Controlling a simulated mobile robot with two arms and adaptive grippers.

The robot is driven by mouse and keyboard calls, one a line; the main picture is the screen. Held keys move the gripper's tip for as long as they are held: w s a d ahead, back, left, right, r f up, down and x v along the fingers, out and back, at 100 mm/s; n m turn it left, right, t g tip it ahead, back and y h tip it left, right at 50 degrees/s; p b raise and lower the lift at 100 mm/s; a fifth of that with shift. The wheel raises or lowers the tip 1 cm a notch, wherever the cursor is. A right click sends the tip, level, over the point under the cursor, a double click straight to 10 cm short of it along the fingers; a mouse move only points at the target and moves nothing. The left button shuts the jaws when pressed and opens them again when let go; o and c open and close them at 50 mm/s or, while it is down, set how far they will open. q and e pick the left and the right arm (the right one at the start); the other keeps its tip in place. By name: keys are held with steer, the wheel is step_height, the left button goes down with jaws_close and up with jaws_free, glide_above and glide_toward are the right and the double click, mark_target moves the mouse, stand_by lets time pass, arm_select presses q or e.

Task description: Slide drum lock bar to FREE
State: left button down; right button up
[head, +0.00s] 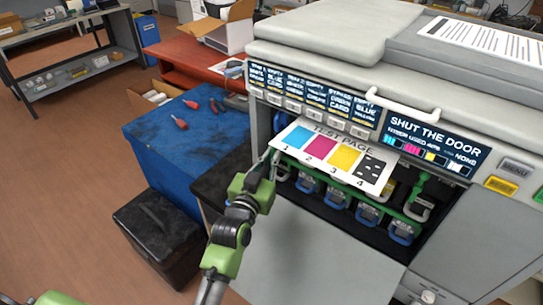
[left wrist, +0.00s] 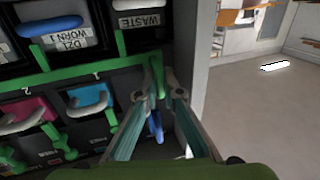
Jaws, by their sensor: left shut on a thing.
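The drum lock bar (head: 340,187) is a green rail running across the open front of the printer, below the white test page. It also crosses the left wrist view (left wrist: 75,77), between the upper drum row and the lower cartridges. My left gripper (head: 270,160) is at the bar's left end in the head view. In the left wrist view its fingers (left wrist: 160,85) are closed around an upright green tab at the bar's end. The test page partly hides the bar in the head view. I cannot read any FREE mark. My right gripper is not in view.
The test page (head: 333,155) sticks out above the bar. The printer door (head: 310,260) hangs open in front. A blue cabinet (head: 190,140) with red tools and a black box (head: 155,230) stand to the left.

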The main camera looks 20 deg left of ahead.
arm_select(q)
steer(key=shift+d+r, duration=0.3)
steer(key=shift+d, duration=0.05)
steer(key=shift+s+d+p, duration=0.2)
steer(key=shift+d+p, duration=0.2)
steer(key=shift+d, duration=0.2)
steer(key=c, duration=2.1)
jaws_free()
steer(key=shift+w+d+f, duration=0.15)
steer(key=shift+d+f, duration=0.05)
steer(key=o, duration=0.4)
steer(key=shift+a+f, duration=0.1)
steer(key=shift+a, duration=0.05)
